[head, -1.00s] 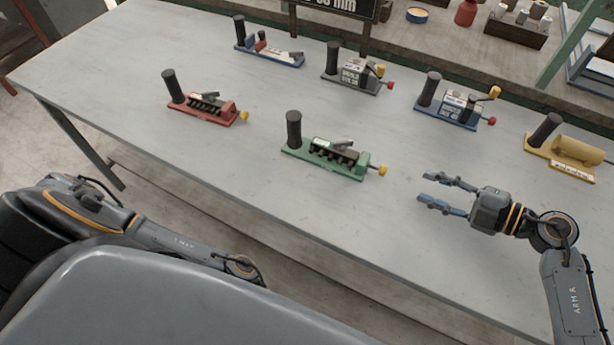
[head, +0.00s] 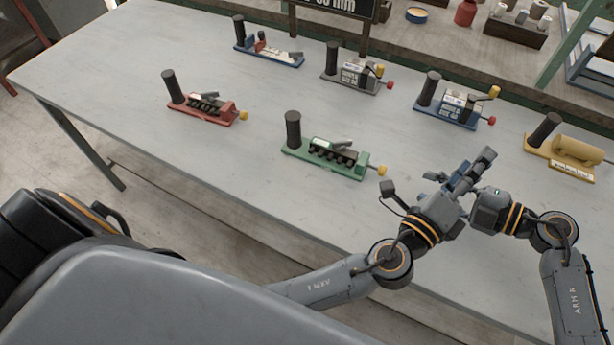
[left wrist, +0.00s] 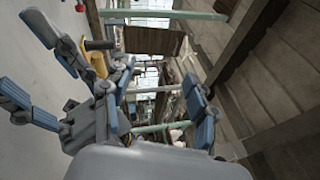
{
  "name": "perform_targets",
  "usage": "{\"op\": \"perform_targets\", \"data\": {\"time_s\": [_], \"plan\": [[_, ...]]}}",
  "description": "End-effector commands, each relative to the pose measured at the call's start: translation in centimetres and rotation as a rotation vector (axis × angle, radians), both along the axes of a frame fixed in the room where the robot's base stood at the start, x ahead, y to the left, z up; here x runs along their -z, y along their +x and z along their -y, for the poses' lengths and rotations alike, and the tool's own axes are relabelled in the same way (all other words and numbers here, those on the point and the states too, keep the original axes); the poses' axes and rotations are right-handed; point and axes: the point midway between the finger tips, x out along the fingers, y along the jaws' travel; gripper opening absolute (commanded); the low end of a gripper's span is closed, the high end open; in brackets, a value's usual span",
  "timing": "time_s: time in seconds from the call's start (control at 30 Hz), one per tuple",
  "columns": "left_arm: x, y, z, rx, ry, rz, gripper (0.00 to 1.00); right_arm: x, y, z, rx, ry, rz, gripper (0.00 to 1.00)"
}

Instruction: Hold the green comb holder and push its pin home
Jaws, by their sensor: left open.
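The green comb holder (head: 298,151) lies on the grey table in the head view, its black upright handle at the left end. Its pin, with a yellow knob (head: 382,170), sticks out at the right end. My left gripper (head: 473,163) is open and empty, right of the holder, with its fingers pointing up and right. It also shows in the left wrist view (left wrist: 160,75). My right gripper (head: 432,186) points left towards the knob, apart from it. The left gripper partly hides it in the head view. In the left wrist view its fingers (left wrist: 40,73) are spread and empty.
A red holder (head: 190,113) lies left of the green one. Blue (head: 262,58), grey (head: 345,84) and another blue holder (head: 435,108) stand behind. A yellow holder (head: 570,150) lies behind my grippers. The table in front of the green holder is clear.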

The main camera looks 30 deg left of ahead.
Motion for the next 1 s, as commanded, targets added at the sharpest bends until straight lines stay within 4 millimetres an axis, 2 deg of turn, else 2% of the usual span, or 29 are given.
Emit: {"op": "perform_targets", "data": {"time_s": [0.03, 0.13, 0.23, 0.4, 0.5, 0.6, 0.73, 0.87, 1.0], "plan": [[1.4, 0.3, -2.2, -0.106, 0.089, -0.010, 0.58, 0.0, 0.0, 0.0, 0.000, 0.000, 0.000, 0.38], [4.0, 0.4, -7.3, -0.320, 0.302, -0.041, 0.58, 0.0, 0.0, 0.0, 0.000, 0.000, 0.000, 0.38], [6.5, -0.4, -12.5, -0.527, 0.538, -0.105, 0.58, 0.0, 0.0, 0.0, 0.000, 0.000, 0.000, 0.38], [9.7, -3.5, -20.4, -0.804, 0.925, -0.262, 0.58, 0.0, 0.0, 0.0, 0.000, 0.000, 0.000, 0.38], [10.9, -5.4, -23.8, -0.906, 1.103, -0.354, 0.58, 0.0, 0.0, 0.0, 0.000, 0.000, 0.000, 0.38], [11.6, -7.0, -26.0, -0.971, 1.228, -0.429, 0.58, 0.0, 0.0, 0.0, 0.000, 0.000, 0.000, 0.38], [11.9, -8.0, -27.4, -1.009, 1.311, -0.480, 0.58, 0.0, 0.0, 0.0, 0.000, 0.000, 0.000, 0.38], [12.0, -7.6, -28.3, -1.019, 1.331, -0.492, 0.58, 0.0, 0.0, 0.0, 0.000, 0.000, 0.000, 0.38], [11.9, -5.9, -29.7, -1.020, 1.329, -0.489, 0.58, 0.0, 0.0, 0.0, 0.000, 0.000, 0.000, 0.38]]}}
